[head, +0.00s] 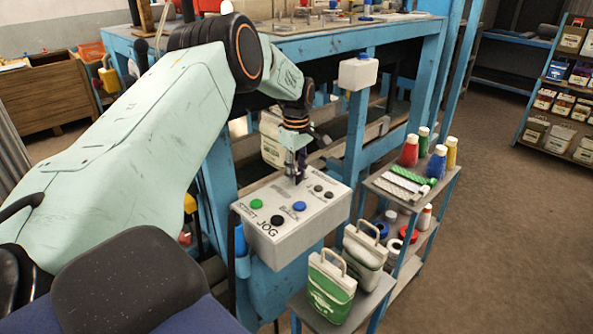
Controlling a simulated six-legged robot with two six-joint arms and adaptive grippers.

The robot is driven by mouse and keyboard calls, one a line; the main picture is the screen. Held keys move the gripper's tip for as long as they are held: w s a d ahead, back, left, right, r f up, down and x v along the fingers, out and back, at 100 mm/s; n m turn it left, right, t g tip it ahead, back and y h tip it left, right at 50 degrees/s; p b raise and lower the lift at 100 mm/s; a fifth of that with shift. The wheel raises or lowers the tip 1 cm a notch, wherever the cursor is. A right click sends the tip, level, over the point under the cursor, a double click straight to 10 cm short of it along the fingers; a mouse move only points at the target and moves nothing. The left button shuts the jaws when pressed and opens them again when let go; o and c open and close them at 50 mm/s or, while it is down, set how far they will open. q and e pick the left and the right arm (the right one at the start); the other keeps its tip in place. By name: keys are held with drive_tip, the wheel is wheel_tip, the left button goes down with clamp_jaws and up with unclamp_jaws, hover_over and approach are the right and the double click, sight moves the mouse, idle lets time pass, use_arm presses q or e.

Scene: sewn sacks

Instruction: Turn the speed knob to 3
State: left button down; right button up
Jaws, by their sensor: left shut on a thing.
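A light grey control box (268,232) stands in the middle of the head view, with a green button (256,204), a black button (277,221) marked JOG and a blue button (299,207) on its sloped top. Two small dark knobs (323,191) sit at its right side. My left gripper (297,178) points down at the back middle of the panel and is shut on the speed knob, which its fingers mostly hide. The knob's pointer and scale are too small and covered to read. My right gripper is not in view.
Two small sewn sacks, one green and white (331,288) and one white (364,247), stand on a low stand right of the box. A small cart (412,192) holds thread cones. A blue workbench frame (356,140) rises behind. The floor at right is clear.

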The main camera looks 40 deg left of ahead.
sight(296, 174)
use_arm(q)
drive_tip(key=shift+w+a+r, duration=0.1)
drive_tip(key=m+p, duration=0.1)
drive_tip(key=m, duration=1)
drive_tip(key=shift+m, duration=0.3)
idle(0.4)
drive_tip(key=c, duration=1)
unclamp_jaws()
wheel_tip(296, 174, up, 12)
drive_tip(key=shift+f, duration=0.1)
